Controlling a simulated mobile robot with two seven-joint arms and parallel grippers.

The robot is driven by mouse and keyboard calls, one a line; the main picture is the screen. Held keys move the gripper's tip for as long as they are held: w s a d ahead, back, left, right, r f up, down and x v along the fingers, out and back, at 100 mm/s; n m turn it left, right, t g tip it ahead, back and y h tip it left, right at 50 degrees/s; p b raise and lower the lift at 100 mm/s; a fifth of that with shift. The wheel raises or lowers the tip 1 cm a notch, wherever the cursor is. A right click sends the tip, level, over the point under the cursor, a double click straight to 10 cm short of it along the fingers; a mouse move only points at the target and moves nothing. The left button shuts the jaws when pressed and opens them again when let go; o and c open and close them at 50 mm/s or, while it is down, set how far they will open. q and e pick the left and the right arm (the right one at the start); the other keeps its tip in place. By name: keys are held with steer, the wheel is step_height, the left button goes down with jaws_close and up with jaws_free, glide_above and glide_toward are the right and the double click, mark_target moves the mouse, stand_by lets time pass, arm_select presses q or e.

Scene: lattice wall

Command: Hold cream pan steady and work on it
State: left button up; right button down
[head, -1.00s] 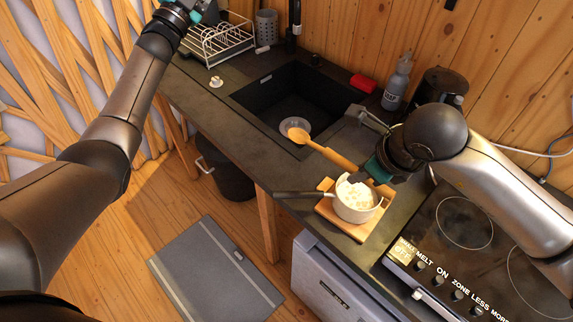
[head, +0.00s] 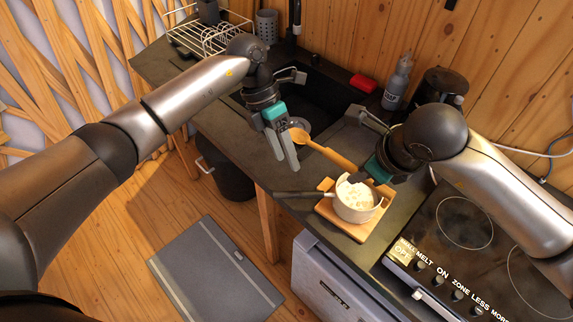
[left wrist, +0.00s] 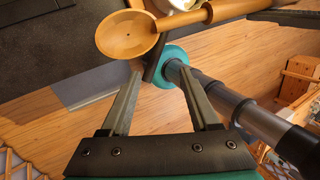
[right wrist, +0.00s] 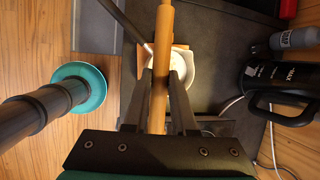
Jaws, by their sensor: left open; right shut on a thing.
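The cream pan (head: 356,212) stands on a wooden board (head: 327,209), with pale lumps inside and its dark handle (head: 300,194) pointing left. It also shows in the right wrist view (right wrist: 203,70), partly hidden by the fingers. My right gripper (head: 371,180) is shut on a wooden spoon (head: 330,153), just above the pan's far rim. The spoon's bowl (left wrist: 127,35) points away to the left, outside the pan. My left gripper (head: 287,163) is open and empty, fingers pointing down above the handle and apart from it in the head view.
The sink (head: 318,92) lies behind my left gripper, with a wire dish rack (head: 205,35) beyond it. A stove (head: 455,250) is right of the board. A grey bottle (head: 397,85), red item (head: 363,83) and dark kettle (head: 440,88) stand at the back.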

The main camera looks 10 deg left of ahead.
arm_select(q)
steer(key=s+f+m+y, duration=0.1)
steer(key=f+m, duration=0.1)
steer(key=f, duration=0.3)
steer(key=s+d+f+m+y, duration=0.1)
steer(key=f+m, duration=0.1)
steer(key=f, duration=0.3)
steer(key=s+f+m+y, duration=0.1)
steer(key=f+m, duration=0.1)
steer(key=f, duration=0.3)
steer(key=shift+s+d, duration=0.25)
steer(key=shift+s, duration=0.05)
steer(key=shift+d+r, duration=0.1)
jaws_close()
steer(key=shift+w+d, duration=0.1)
stand_by(0.8)
steer(key=c, duration=0.6)
jaws_free()
steer(key=shift+c, duration=0.2)
steer(key=shift+r, duration=0.1)
jaws_close()
